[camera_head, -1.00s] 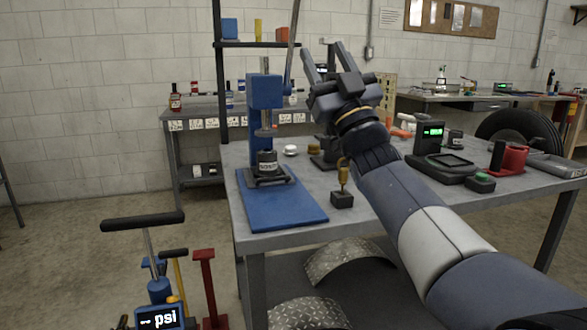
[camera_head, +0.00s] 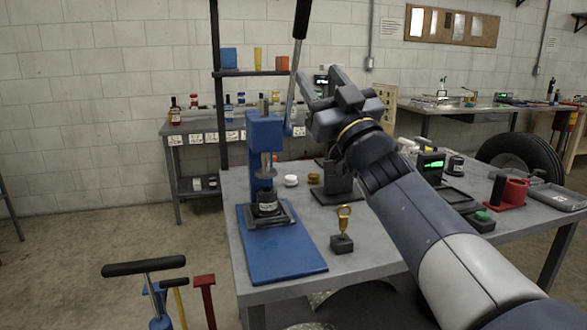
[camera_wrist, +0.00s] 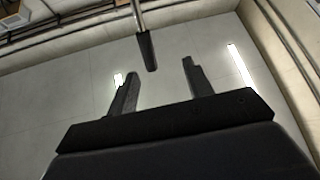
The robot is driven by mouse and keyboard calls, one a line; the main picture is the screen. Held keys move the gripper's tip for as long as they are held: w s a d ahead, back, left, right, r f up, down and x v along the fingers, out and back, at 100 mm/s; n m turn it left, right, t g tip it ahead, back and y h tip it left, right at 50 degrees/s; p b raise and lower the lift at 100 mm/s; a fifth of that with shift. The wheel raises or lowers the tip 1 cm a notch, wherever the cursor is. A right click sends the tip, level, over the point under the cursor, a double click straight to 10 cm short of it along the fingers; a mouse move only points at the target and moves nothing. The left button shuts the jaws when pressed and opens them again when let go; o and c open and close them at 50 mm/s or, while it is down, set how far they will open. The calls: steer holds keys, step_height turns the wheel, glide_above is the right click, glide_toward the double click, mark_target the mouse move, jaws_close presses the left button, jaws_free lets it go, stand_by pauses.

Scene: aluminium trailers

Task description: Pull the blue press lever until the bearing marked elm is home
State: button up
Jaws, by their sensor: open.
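The blue press (camera_head: 264,150) stands on a blue mat (camera_head: 285,255) at the left of the grey workbench. Its lever (camera_head: 296,70) rises steeply from the press head and ends in a black grip (camera_head: 302,20). A dark bearing (camera_head: 267,203) with a pale label sits under the ram; I cannot read the label. My gripper (camera_head: 322,86) is open and empty, to the right of the lever and below its grip. In the wrist view my gripper (camera_wrist: 158,84) points upward, with the lever's black grip (camera_wrist: 148,52) beyond and between the fingertips, apart from both.
A gold-topped tool on a dark block (camera_head: 342,240) stands right of the mat. A green-display scale (camera_head: 431,165) and red fixture (camera_head: 513,190) are further right. A pump handle (camera_head: 144,266) stands at front left.

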steer(key=w+a+r+m+g+h+p, duration=0.1)
steer(key=w+r+p, duration=0.4)
steer(key=p, duration=1.1)
step_height(320, 180, up, 3)
steer(key=shift+w+a+f+g+h, duration=0.3)
steer(key=shift+g+h, duration=0.2)
steer(key=shift+g, duration=0.5)
